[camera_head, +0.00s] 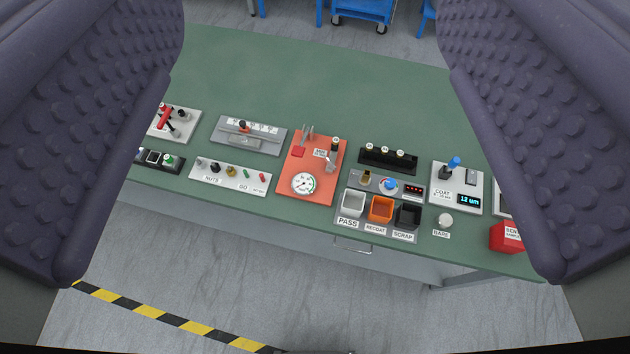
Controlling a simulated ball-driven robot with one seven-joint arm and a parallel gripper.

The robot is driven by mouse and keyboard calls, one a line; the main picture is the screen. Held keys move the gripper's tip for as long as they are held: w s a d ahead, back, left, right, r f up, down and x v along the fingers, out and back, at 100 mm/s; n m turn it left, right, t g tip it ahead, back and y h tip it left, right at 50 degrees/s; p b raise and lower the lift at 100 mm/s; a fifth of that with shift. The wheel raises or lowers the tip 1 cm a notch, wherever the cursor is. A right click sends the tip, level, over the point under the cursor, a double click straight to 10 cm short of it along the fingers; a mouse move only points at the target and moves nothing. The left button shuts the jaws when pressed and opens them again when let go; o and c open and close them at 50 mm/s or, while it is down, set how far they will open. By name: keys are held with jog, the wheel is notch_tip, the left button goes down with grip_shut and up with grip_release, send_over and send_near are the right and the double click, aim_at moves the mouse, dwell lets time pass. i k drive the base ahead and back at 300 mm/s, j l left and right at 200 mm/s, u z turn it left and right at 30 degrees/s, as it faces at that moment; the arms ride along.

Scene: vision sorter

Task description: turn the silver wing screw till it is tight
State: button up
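My gripper (314,160) is wide open and empty, with one dark ribbed finger at each side of the picture. Between and beyond the fingers lies a green bench, well away from them. An orange-red plate (318,188) on the bench carries a round white dial gauge (303,183), upright grey prongs and a small silver part with a black top (332,158). This silver part may be the wing screw, but it is too small to tell. A grey block with a scale (247,134) stands left of the plate.
The green bench top (310,75) is clear behind the fixtures. PASS (351,208), RECOAT (379,212) and SCRAP (407,218) bins stand at the front. A coat meter (457,187) and red box (506,238) are at right.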

aim_at(329, 165)
jog(key=i+l+u, duration=0.15)
jog(key=i, duration=0.35)
jog(key=i+l+u, duration=0.1)
jog(key=i, duration=0.45)
